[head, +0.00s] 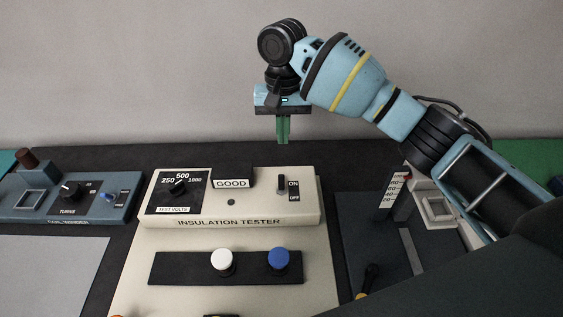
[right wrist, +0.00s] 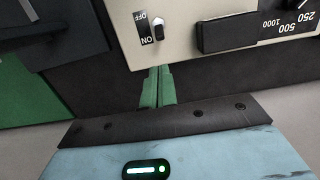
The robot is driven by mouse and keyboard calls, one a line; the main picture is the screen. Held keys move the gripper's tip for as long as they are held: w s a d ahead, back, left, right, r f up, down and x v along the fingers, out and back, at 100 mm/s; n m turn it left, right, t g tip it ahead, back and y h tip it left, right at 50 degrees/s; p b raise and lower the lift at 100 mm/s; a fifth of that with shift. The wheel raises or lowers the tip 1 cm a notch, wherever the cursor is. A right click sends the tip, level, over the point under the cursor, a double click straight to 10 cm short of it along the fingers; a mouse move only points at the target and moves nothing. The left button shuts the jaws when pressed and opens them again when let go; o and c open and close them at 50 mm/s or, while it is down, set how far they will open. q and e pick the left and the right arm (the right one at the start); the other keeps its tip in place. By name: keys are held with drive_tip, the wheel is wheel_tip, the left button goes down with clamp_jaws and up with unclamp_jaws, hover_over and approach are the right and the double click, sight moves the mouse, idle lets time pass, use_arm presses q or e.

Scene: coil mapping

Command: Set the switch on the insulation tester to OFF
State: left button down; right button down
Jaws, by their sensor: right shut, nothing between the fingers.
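The insulation tester (head: 230,207) is a cream box with its switch (head: 282,184) at the upper right, beside the ON and OFF labels. The switch also shows in the right wrist view (right wrist: 158,26), where the picture is turned around. Its lever appears to be toward ON. My right gripper (head: 283,140) is shut and empty, its green fingers pointing down above and behind the switch. In the right wrist view the fingertips (right wrist: 158,70) are together and appear apart from the switch. My left gripper is not in view.
The tester also carries a voltage dial (head: 178,187), a GOOD display (head: 232,177), a white button (head: 222,259) and a blue button (head: 279,259). A blue-grey coil winder (head: 120,208) stands at left. A dark device with a scale (head: 375,235) stands at right. A wall rises behind.

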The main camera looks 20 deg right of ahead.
sight(281, 182)
drive_tip(key=shift+s+a+f+b, duration=0.15)
drive_tip(key=shift+s+f, duration=0.1)
drive_tip(key=shift+f, duration=2.25)
drive_tip(key=shift+s+f+b, duration=0.15)
drive_tip(key=shift+s+f, duration=0.05)
drive_tip(key=shift+f, duration=2.3)
drive_tip(key=shift+w, duration=0.15)
